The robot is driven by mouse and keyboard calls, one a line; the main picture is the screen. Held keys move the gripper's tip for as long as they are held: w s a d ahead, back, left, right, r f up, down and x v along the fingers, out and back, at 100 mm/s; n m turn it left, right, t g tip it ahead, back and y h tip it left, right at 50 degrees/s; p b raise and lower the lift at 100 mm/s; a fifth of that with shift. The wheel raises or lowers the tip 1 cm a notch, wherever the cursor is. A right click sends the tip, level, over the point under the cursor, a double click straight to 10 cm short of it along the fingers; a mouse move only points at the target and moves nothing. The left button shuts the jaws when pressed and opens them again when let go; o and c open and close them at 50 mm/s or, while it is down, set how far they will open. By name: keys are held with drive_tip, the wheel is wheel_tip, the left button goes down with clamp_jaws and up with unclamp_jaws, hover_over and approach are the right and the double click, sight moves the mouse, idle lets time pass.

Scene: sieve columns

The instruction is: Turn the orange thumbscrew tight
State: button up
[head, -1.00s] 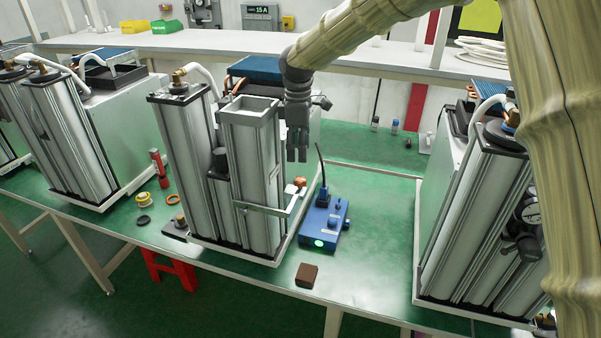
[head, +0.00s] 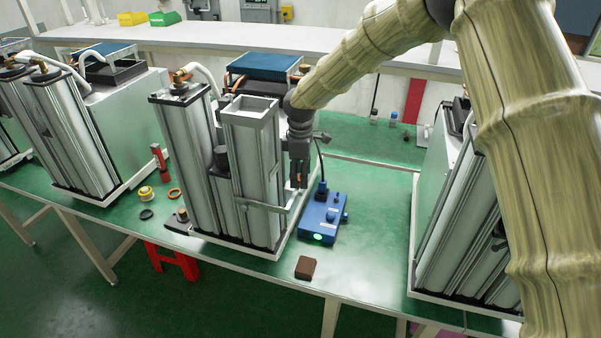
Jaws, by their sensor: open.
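The metal clamp bar (head: 262,206) runs across the front of the middle sieve column (head: 250,160), near its lower part. The orange thumbscrew sits at the right end of this bar, but the fingers of my gripper now cover most or all of it. My gripper (head: 299,184) points down at the right side of the column, with its fingertips at the thumbscrew's place. It is open. I cannot tell whether the fingers touch the thumbscrew or stand around it.
A blue box (head: 322,218) with a green light and a dark cable stands close to the right of my gripper. A brown block (head: 306,267) lies near the table's front edge. More column units stand left and right. The green table (head: 375,225) is clear right of the blue box.

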drive_tip(key=c, duration=1)
drive_tip(key=shift+m+b, duration=0.45)
drive_tip(key=shift+m, duration=0.35)
drive_tip(key=o, duration=1)
